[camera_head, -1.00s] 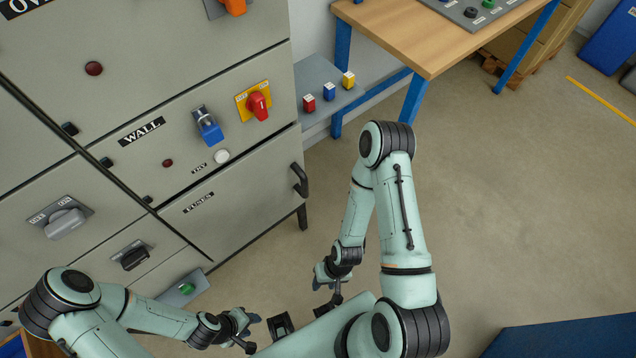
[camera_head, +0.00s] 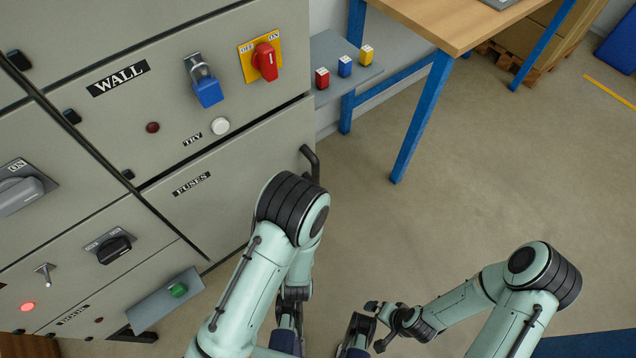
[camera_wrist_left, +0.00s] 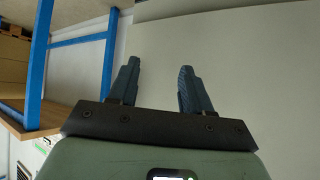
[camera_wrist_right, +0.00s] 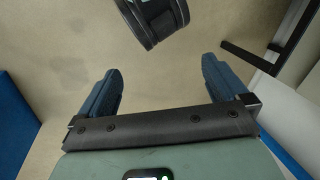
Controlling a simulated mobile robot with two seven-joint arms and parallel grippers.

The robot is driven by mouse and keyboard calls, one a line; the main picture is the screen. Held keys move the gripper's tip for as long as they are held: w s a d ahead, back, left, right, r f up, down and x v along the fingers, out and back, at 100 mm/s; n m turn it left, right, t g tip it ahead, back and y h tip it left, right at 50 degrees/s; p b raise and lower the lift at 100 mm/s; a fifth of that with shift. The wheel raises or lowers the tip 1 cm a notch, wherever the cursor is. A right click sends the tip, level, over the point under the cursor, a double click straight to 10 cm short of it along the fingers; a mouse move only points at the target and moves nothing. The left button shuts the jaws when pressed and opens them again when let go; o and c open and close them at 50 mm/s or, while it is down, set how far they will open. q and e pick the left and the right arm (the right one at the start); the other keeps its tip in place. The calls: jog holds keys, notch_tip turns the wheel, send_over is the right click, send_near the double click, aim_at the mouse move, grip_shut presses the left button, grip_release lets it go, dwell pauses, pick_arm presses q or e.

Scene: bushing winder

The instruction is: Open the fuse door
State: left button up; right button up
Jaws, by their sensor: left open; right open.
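The fuse door (camera_head: 245,175) is the grey panel labelled FUSES, low on the cabinet in the head view. It looks shut, flush with the cabinet front. Its dark curved handle (camera_head: 311,162) stands at the door's right edge, just above my left arm's elbow. That arm covers the door's lower right part. My left gripper (camera_wrist_left: 157,90) is open and empty in its wrist view, facing a plain grey surface; the handle does not show there. My right gripper (camera_wrist_right: 162,90) is open and empty over the floor, low in the head view, away from the door.
A wooden table (camera_head: 440,22) with blue legs stands right of the cabinet. A grey shelf (camera_head: 340,60) holds small red, blue and yellow blocks. A blue padlock (camera_head: 207,90) and red switch (camera_head: 265,61) sit above the door. Floor right of the handle is clear.

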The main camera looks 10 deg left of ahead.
pick_arm(q)
jog(key=w+d+r+t+y+b, duration=0.1)
jog(key=w+d+r+t+b, duration=0.3)
jog(key=w, duration=0.1)
jog(key=t+y+b, duration=0.1)
jog(key=t+b, duration=0.1)
jog(key=t, duration=0.2)
send_near(316, 175)
jog(key=b+x, duration=0.1)
jog(key=x, duration=0.9)
jog(key=shift+r+b, duration=0.15)
jog(key=shift+b, duration=0.25)
jog(key=shift+w+a, duration=0.25)
jog(key=shift+w, duration=0.35)
pick_arm(e)
jog(key=w+d+f, duration=0.1)
jog(key=w+f, duration=0.1)
jog(key=f, duration=0.3)
jog(key=w+d+f+t+h, duration=0.1)
jog(key=w+d+f, duration=0.1)
jog(key=f, duration=0.3)
jog(key=shift+w+f+m, duration=0.25)
jog(key=shift+w+m, duration=0.05)
jog(key=shift+w, duration=0.2)
jog(key=shift+d, duration=0.1)
pick_arm(q)
grip_shut()
jog(key=shift+s+d, duration=0.1)
